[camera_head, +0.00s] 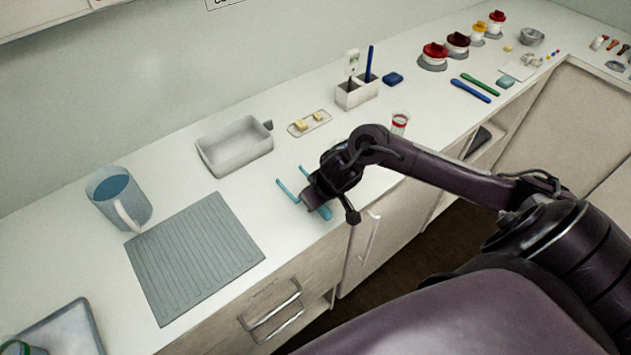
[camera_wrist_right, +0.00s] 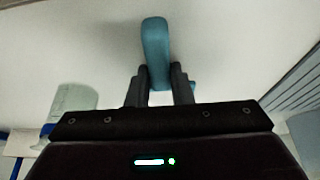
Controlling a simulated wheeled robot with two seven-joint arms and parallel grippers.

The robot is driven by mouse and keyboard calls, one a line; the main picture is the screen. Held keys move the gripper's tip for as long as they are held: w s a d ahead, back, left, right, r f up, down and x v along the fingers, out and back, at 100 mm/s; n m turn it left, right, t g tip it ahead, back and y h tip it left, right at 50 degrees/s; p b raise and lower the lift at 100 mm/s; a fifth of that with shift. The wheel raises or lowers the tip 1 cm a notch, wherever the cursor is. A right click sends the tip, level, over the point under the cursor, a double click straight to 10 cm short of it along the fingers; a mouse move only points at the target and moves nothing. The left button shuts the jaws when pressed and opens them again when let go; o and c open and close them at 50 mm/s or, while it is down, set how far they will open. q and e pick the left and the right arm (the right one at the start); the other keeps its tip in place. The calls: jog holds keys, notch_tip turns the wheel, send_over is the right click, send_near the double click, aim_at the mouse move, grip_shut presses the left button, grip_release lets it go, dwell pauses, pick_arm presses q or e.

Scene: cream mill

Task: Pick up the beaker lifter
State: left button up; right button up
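The teal beaker lifter (camera_head: 288,191) is at my right gripper (camera_head: 318,192), over the front part of the white counter. Its thin prongs show left of the gripper and a thicker teal part shows just below it. In the right wrist view, the teal lifter (camera_wrist_right: 156,45) runs up from between the fingertips of my right gripper (camera_wrist_right: 160,78). Both fingers lie close against its sides, and the gripper looks shut on it. Part of the lifter is hidden by the fingers. I cannot tell whether it touches the counter. My left gripper is not in view.
A grey ribbed mat (camera_head: 195,255) and a blue-grey jug (camera_head: 120,200) stand to the left. A grey tub (camera_head: 235,146) and a small dish (camera_head: 310,124) sit behind the gripper. A small red-banded jar (camera_head: 400,123) stands just beyond my right arm.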

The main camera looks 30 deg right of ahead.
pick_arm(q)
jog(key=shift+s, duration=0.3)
pick_arm(e)
grip_shut()
jog(key=shift+r, duration=0.1)
